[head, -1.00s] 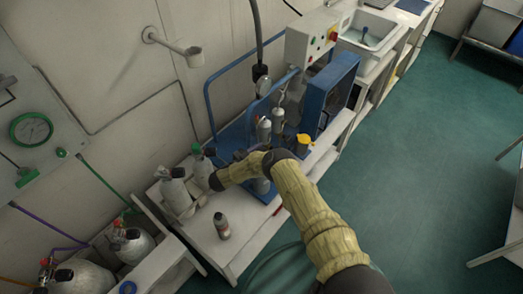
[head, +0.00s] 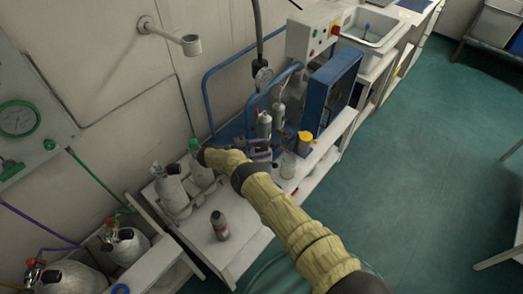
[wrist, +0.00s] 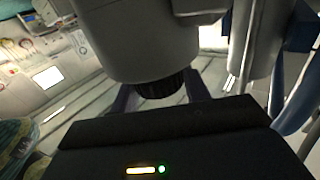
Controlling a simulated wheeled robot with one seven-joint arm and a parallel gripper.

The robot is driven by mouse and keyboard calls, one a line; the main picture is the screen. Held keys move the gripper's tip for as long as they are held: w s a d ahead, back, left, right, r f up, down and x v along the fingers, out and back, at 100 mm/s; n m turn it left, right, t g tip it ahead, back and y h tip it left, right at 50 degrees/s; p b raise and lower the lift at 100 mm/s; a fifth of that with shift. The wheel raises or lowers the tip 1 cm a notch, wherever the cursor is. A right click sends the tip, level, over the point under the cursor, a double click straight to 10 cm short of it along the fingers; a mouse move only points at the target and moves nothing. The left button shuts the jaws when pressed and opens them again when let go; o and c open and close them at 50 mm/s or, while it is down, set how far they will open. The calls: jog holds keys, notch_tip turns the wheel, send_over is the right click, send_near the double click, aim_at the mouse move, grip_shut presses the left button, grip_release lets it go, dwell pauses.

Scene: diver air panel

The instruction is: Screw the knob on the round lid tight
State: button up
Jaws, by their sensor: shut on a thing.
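In the wrist view my gripper (wrist: 160,98) has its two fingers on either side of a dark ribbed knob (wrist: 163,82). It is shut on this knob. The knob sits at the end of a large grey cylinder (wrist: 150,35), whose lid I cannot clearly tell apart from its body. In the head view my gripper (head: 262,153) is small and partly covered by my own arm, close to a grey canister (head: 264,124) at the blue frame. The knob cannot be made out in the head view.
A yellow-capped container (head: 305,141) and a clear jar (head: 288,165) stand right of my gripper. A dark-grey bottle (head: 220,226) stands on the white bench (head: 246,238). Grey cylinders (head: 170,186) stand left. A blue panel (head: 333,90) is behind. The green floor at right is open.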

aim_at(262, 148)
jog(key=shift+g, duration=0.3)
dwell(0.4)
jog(key=o, duration=1)
notch_tip(262, 148, up, 8)
jog(key=p, duration=0.3)
jog(key=shift+r, duration=0.95)
